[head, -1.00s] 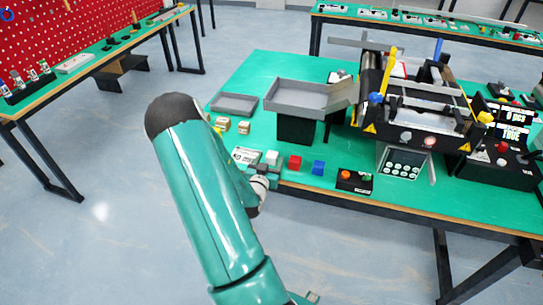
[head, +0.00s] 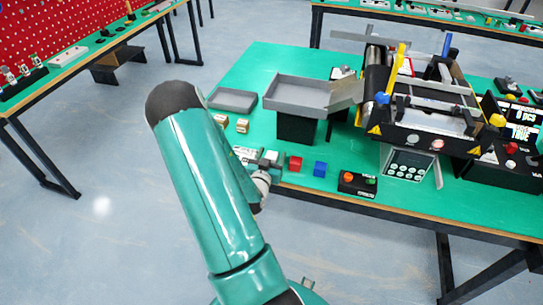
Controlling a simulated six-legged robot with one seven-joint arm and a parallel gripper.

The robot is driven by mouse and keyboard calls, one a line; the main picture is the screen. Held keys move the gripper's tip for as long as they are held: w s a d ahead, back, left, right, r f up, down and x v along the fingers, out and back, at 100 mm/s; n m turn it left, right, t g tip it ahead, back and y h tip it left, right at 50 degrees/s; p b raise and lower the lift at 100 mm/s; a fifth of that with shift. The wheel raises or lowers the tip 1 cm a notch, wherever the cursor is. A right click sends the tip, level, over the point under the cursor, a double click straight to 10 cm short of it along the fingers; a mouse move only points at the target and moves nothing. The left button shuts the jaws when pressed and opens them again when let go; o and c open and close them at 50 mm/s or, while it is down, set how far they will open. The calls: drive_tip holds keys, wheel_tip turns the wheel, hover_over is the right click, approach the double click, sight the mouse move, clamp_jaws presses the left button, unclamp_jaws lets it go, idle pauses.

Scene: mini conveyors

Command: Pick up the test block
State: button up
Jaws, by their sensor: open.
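My gripper (head: 267,162) is open, small and partly hidden by my own teal arm. Its grey fingers are at the white block and overlap it in the picture. I cannot tell whether they touch it or stand around it. The red block is just right of the fingers, and the blue block is farther right.
A control box (head: 357,184) with orange and green buttons is right of the blue block. A raised grey tray (head: 297,94) and a mini conveyor (head: 420,110) stand behind. A flat grey tray (head: 232,99) and small beige boxes (head: 242,126) are at the table's left.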

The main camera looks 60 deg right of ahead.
drive_tip(key=shift+s+r, duration=0.1)
drive_tip(key=c, duration=1.1)
